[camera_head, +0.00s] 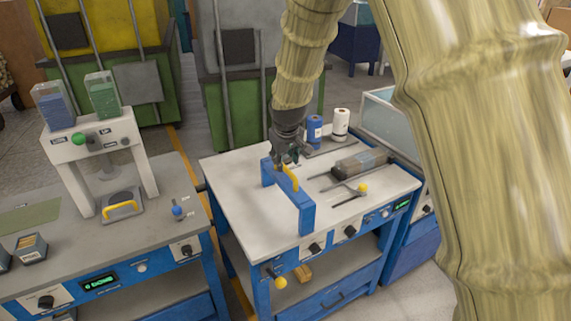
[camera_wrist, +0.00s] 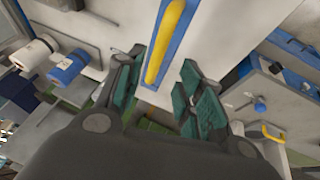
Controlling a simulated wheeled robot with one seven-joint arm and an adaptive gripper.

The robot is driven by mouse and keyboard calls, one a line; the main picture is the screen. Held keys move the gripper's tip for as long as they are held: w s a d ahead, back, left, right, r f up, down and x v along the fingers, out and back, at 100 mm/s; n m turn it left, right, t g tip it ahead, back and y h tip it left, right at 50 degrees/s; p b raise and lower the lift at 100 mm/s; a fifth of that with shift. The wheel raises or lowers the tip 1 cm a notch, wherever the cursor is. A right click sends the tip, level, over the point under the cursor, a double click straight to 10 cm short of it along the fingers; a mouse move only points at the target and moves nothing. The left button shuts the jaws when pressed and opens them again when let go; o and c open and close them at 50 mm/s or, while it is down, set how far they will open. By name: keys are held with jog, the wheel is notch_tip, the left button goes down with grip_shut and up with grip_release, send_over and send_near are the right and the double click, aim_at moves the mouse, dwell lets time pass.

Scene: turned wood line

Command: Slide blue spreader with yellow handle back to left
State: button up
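The blue spreader (camera_head: 306,217) stands on the white tabletop of the middle bench, running from the back left toward the front edge. Its yellow handle (camera_head: 291,179) is on top, and its far part is partly hidden by my gripper. My gripper (camera_head: 286,163) is just above the spreader at the handle's far end. In the wrist view, the yellow handle (camera_wrist: 165,40) and the blue bar (camera_wrist: 152,78) show beyond the open fingers (camera_wrist: 157,95). The fingers are apart, with the handle's end in line with the gap. I cannot tell whether they touch it.
Right of the spreader lie a grey roller (camera_head: 362,161) and a yellow-knobbed lever (camera_head: 361,188). Blue (camera_head: 314,131) and white (camera_head: 341,123) rolls stand at the back. The tabletop left of the spreader (camera_head: 240,195) is clear. A press bench (camera_head: 150,240) stands at left.

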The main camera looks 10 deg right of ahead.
jog(key=v, duration=0.6)
jog(key=shift+r, duration=0.3)
jog(key=shift+s, duration=0.15)
